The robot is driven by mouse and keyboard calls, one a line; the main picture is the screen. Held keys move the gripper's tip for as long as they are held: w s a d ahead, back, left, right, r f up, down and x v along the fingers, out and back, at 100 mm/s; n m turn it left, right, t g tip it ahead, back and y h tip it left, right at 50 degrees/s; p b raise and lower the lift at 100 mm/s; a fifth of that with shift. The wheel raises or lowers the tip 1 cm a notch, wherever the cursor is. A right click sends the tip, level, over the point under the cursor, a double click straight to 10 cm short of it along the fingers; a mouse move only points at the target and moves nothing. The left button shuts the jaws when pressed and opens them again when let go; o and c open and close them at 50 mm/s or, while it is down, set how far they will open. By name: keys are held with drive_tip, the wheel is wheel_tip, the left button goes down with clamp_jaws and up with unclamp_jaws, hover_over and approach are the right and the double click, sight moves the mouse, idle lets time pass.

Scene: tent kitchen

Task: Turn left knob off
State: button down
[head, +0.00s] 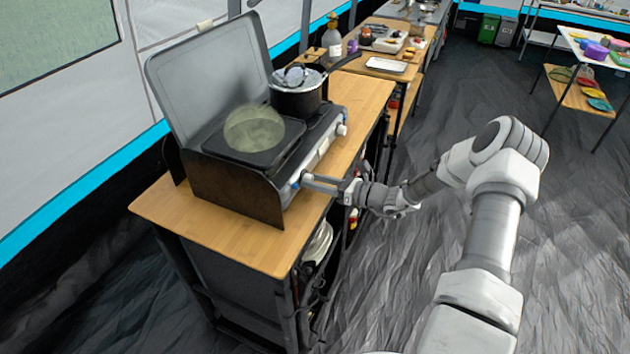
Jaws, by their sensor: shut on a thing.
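A camping stove (235,185) with a raised grey lid stands on a wooden table. Its left knob (296,182) is on the front face at the near end, mostly hidden by my fingers. My gripper (305,179) reaches in from the right and is shut on the left knob. The turn of the knob cannot be made out. A pale yellow-green, see-through round glow (254,130) shows over the left burner. The right knob (341,129) is further along the front face, clear of my gripper.
A dark lidded pot (298,92) stands on the right burner, its handle pointing right. The wooden table (210,232) has a bare strip in front of the stove. Bottles and trays stand on a table behind. The floor to the right is open.

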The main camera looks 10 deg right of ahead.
drive_tip(key=shift+f, duration=0.1)
drive_tip(key=c, duration=0.7)
unclamp_jaws()
drive_tip(key=shift+s+d, duration=0.1)
drive_tip(key=v, duration=1.7)
drive_tip(key=shift+s+d, duration=0.1)
